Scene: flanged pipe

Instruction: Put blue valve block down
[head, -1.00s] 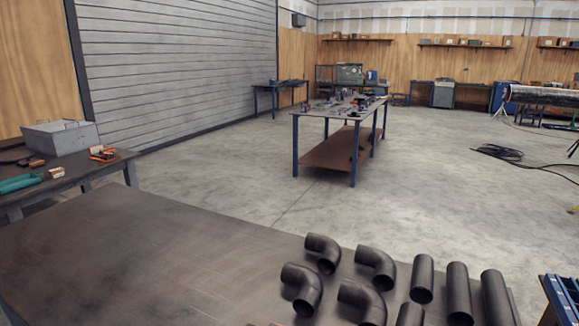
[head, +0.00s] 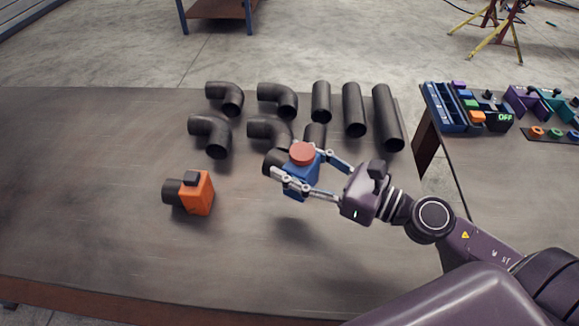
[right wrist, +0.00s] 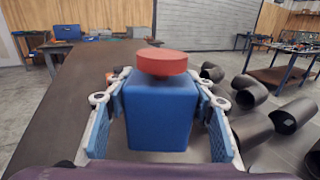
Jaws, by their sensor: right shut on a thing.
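My left gripper is not in view.
An orange block (head: 197,192) with a dark stub stands on the table to the left. Several black elbows (head: 210,130) and straight pipes (head: 354,110) lie behind the valve block. The table's left and front parts are clear. A side table (head: 500,190) with a blue rack (head: 447,107) is at the right.

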